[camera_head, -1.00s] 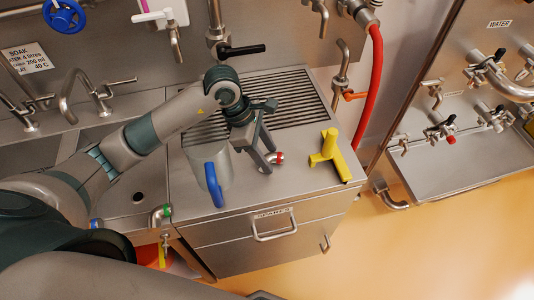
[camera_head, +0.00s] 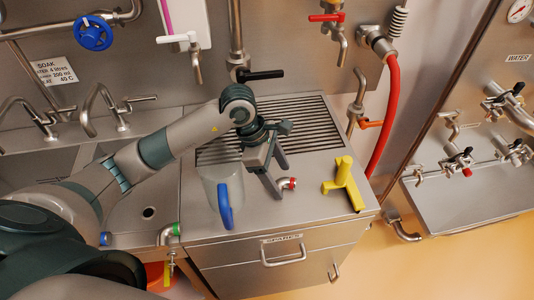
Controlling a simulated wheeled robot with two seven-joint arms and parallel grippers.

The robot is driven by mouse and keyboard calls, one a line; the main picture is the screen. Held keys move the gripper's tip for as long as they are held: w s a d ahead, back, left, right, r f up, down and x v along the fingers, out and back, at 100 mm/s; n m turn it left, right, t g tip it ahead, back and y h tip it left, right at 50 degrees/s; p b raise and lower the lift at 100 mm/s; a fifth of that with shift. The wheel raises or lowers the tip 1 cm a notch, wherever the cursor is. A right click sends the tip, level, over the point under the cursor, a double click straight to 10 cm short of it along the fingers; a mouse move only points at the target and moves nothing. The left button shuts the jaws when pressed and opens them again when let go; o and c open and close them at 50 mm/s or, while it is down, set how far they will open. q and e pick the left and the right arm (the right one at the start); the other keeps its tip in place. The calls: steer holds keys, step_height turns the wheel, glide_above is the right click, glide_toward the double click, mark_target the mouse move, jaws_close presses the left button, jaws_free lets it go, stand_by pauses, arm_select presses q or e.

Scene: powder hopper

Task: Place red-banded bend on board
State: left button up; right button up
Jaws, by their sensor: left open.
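The red-banded bend (camera_head: 286,184), a small metal elbow with a red end, lies on the smooth steel top of the counter in the head view. The ribbed drainboard (camera_head: 315,128) is behind it on the same counter. My left gripper (camera_head: 279,178) is open, pointing down, with its fingers just left of and behind the bend. I see no grip on the bend, and cannot tell whether a finger touches it. My right gripper is not in view.
A clear jug with a blue handle (camera_head: 225,205) stands close left of my left gripper. A yellow T-shaped piece (camera_head: 345,186) is to the right. A green-banded bend (camera_head: 167,234) is at the front left. A red hose (camera_head: 391,110) hangs behind.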

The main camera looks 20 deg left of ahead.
arm_select(q)
steer(key=b+v, duration=0.3)
steer(key=v, duration=0.8)
steer(key=shift+b, duration=0.35)
steer(key=shift+s+d+r, duration=0.1)
